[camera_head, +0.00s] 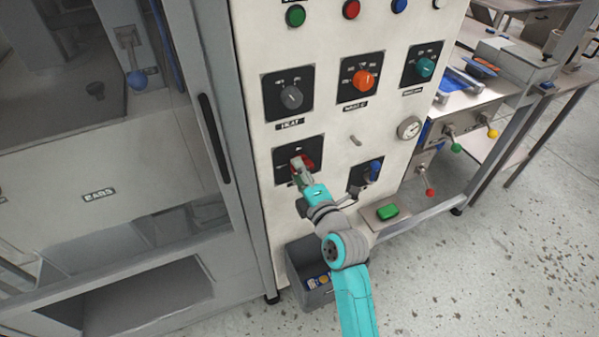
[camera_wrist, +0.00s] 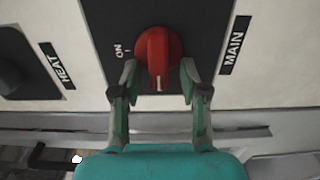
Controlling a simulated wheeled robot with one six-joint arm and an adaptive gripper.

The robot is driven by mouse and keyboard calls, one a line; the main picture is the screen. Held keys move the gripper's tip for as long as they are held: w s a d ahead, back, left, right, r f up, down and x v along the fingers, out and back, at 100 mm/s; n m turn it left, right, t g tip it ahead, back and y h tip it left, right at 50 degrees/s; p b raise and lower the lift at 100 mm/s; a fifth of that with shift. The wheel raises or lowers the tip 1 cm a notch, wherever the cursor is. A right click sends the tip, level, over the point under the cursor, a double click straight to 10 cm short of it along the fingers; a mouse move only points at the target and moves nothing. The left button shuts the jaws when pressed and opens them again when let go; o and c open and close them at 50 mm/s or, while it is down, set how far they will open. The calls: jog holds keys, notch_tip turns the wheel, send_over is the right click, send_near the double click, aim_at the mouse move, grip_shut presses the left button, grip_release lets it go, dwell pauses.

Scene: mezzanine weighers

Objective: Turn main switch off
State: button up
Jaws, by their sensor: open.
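The main switch is a red rotary knob (camera_wrist: 158,58) on a dark square plate (camera_wrist: 205,20), with the label MAIN (camera_wrist: 235,45) beside it. In the wrist view an ON mark shows on the left side of the knob, and the pale line on the knob points down toward my gripper. My gripper (camera_wrist: 158,78) is open, with one finger on each side of the knob's near part. I cannot tell whether the fingers touch it. In the head view the red knob (camera_head: 308,162) is partly hidden behind my gripper (camera_head: 300,165).
The grey HEAT knob (camera_head: 291,97) is above, with an orange knob (camera_head: 363,80) and a teal knob (camera_head: 425,67) to its right. A blue-handled switch (camera_head: 373,171) sits right of my gripper. A grey bin (camera_head: 300,262) stands below the panel. A glass-fronted cabinet is at left.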

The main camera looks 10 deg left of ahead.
jog(key=v, duration=1.2)
dwell(0.3)
jog(key=s+d+f+m+h, duration=0.3)
jog(key=s+d+f+m, duration=0.3)
jog(key=s+d, duration=0.15)
jog(key=s+d+f+m+h, duration=0.3)
jog(key=s+d+f+m, duration=0.2)
jog(key=s+d+m, duration=0.3)
jog(key=s+d+r+m+h, duration=0.2)
jog(key=s+m, duration=0.3)
jog(key=s, duration=0.6)
jog(key=s+d+r+m+h, duration=0.1)
jog(key=s+m, duration=0.5)
jog(key=s, duration=0.6)
jog(key=shift+s+d+r+h, duration=0.35)
jog(key=shift+d+h, duration=0.15)
jog(key=shift+d, duration=0.8)
